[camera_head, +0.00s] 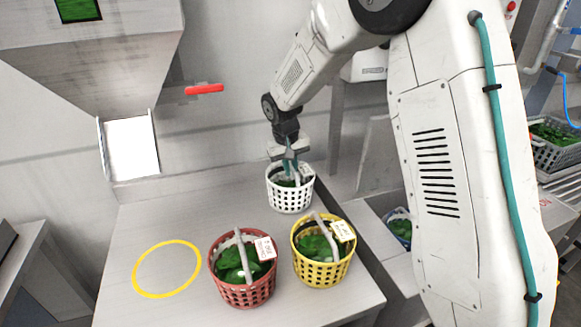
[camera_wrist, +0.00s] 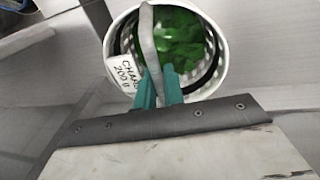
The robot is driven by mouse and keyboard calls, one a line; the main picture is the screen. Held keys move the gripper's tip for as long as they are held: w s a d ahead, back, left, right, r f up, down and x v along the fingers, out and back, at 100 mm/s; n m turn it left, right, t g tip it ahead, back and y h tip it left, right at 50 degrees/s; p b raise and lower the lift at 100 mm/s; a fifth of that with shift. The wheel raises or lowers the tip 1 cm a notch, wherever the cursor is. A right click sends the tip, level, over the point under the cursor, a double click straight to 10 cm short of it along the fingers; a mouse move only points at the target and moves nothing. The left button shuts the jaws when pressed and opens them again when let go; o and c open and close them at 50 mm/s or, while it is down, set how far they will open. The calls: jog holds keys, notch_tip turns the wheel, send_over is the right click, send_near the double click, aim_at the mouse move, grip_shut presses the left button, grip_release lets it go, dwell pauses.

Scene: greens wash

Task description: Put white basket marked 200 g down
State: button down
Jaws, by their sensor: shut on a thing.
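The white basket (camera_head: 290,197) holds green leaves and is at the back right of the metal table (camera_head: 150,213). My gripper (camera_head: 290,170) is above it, with its teal fingers shut on the basket's handle. In the wrist view the white basket (camera_wrist: 219,80) is seen from above, with the fingers (camera_wrist: 158,90) on its pale handle. Its tag (camera_wrist: 122,70) reads 200 g, with a word partly hidden or blurred. The basket looks upright. I cannot tell whether its base touches the table.
A red basket (camera_head: 245,292) and a yellow basket (camera_head: 322,272) with leaves stand in front of the white one. A yellow ring (camera_head: 136,280) on the table at left is empty. A hopper chute (camera_head: 131,147) and a red lever (camera_head: 204,89) are at the back.

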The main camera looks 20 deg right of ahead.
jog(key=c, duration=1.5)
grip_release()
notch_tip(320, 180, up, 11)
jog(key=a, duration=0.2)
jog(key=s+d+r, duration=0.3)
jog(key=s+r, duration=0.4)
jog(key=s, duration=0.6)
jog(key=s+d+f+y, duration=0.1)
jog(key=s, duration=2.6)
jog(key=shift+d+f+y, duration=0.15)
jog(key=shift+d+y, duration=0.15)
